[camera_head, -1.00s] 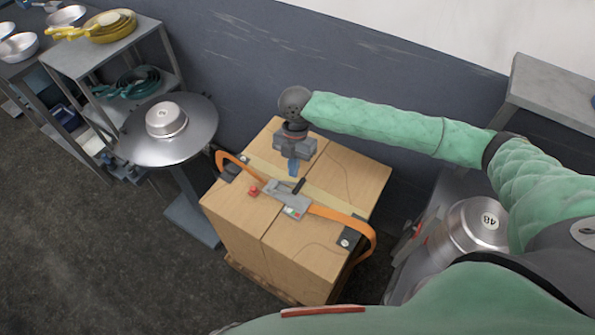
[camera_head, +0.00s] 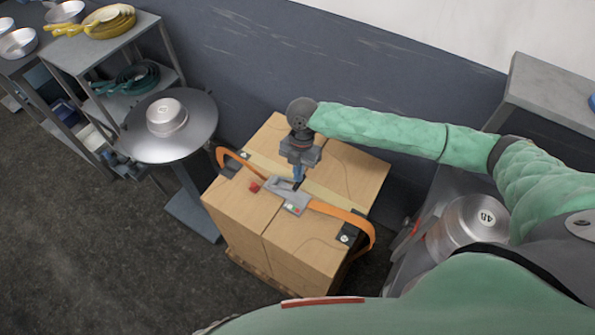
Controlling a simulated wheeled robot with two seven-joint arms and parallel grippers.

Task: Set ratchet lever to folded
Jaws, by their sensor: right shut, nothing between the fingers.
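The grey ratchet (camera_head: 290,203) lies on top of the cardboard boxes, in line with an orange strap (camera_head: 338,213). Its short black lever (camera_head: 297,185) shows at the blue fingertips of my right gripper (camera_head: 298,174). The gripper points down, shut, with nothing between its fingers. It is at or just above the lever; I cannot tell whether it touches. The fingertips partly hide the lever, and its exact angle is hard to tell. A red knob (camera_head: 254,187) sits left of the ratchet. My left gripper is not in view.
The cardboard boxes (camera_head: 235,220) stand on a pallet. A round metal table (camera_head: 140,145) with a pan stands at left, beside shelves (camera_head: 75,62) of pans. A large pan (camera_head: 468,222) is at right. A wall stands behind; dark floor is free at lower left.

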